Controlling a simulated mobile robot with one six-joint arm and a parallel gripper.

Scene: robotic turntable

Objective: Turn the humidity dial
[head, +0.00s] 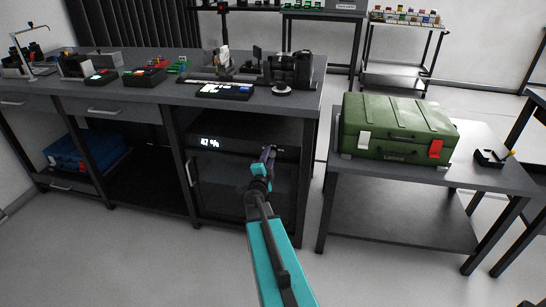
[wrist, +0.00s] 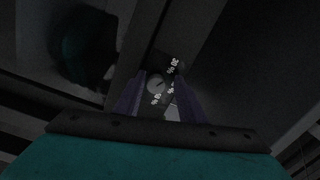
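The humidity dial (wrist: 155,84) shows in the wrist view as a small round grey knob with a dark pointer line and white % marks around it. It sits on the dark front panel of a cabinet (head: 240,190) under the workbench. In the head view the dial is hidden behind my gripper (head: 268,154), and a lit display (head: 210,143) with a % reading glows to its left. In the wrist view my gripper (wrist: 160,82) is open, its two purple fingers apart with the dial between them in the picture. I cannot tell whether they touch it.
The workbench (head: 150,85) above carries several instruments. A side table (head: 480,175) on the right holds a green case (head: 398,125). A blue case (head: 85,150) lies on a shelf at left. The floor in front is clear.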

